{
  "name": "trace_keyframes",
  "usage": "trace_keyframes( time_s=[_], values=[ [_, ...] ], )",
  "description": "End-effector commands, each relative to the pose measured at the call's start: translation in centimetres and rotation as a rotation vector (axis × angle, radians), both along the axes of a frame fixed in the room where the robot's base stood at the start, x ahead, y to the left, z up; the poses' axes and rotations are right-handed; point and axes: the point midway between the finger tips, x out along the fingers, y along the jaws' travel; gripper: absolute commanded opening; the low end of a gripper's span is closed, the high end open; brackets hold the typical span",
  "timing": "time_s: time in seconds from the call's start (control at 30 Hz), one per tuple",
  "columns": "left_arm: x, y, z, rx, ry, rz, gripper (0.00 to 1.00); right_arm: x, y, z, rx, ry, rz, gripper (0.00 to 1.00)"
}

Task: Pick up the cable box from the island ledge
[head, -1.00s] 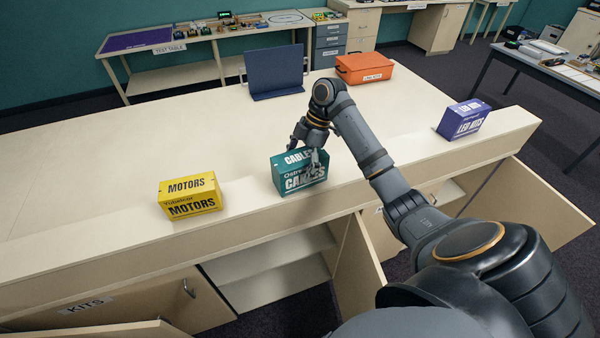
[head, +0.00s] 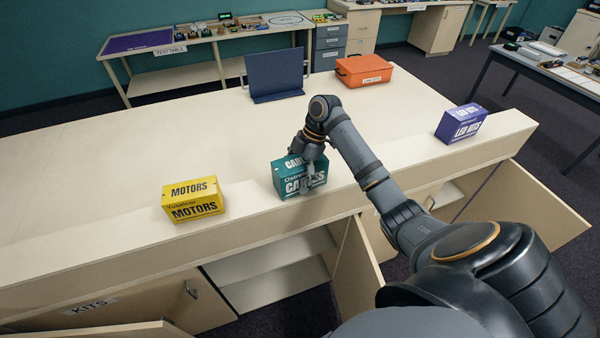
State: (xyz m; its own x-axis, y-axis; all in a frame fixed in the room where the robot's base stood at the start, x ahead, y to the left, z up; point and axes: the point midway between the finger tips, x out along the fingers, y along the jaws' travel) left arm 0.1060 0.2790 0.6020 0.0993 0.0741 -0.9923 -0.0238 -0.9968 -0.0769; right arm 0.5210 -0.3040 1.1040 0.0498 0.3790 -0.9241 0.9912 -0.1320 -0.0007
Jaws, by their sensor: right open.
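The teal cable box (head: 287,181), with "CABLES" lettering, stands on the raised ledge (head: 245,205) along the front of the island. My right gripper (head: 308,172) is open and reaches down over the box's right half, its fingers around or in front of it. A finger and the wrist hide part of the top and front lettering. Whether the fingers touch the box cannot be told. My left gripper does not show.
A yellow motors box (head: 192,199) stands to the left on the ledge, and a purple LED kits box (head: 462,122) to the right. A dark blue panel (head: 274,73) and an orange case (head: 364,68) are farther back on the island. Cabinet doors (head: 357,283) hang open below.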

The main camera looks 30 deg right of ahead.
Motion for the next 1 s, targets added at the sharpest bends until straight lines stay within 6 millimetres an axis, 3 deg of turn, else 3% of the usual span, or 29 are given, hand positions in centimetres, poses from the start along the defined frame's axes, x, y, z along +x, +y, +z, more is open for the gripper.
trace_keyframes(
  time_s=[0.13, 0.63, 1.0],
  values=[
    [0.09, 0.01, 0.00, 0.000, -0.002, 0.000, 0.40, 0.00, 0.00, -0.01, 0.000, 0.000, 0.000, 0.92],
    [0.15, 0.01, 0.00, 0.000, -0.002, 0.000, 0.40, -0.03, 0.01, -0.06, 0.000, 0.001, -0.001, 0.26],
    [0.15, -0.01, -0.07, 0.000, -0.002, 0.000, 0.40, -0.07, 0.04, -0.12, 0.001, 0.003, 0.000, 0.25]
  ],
)
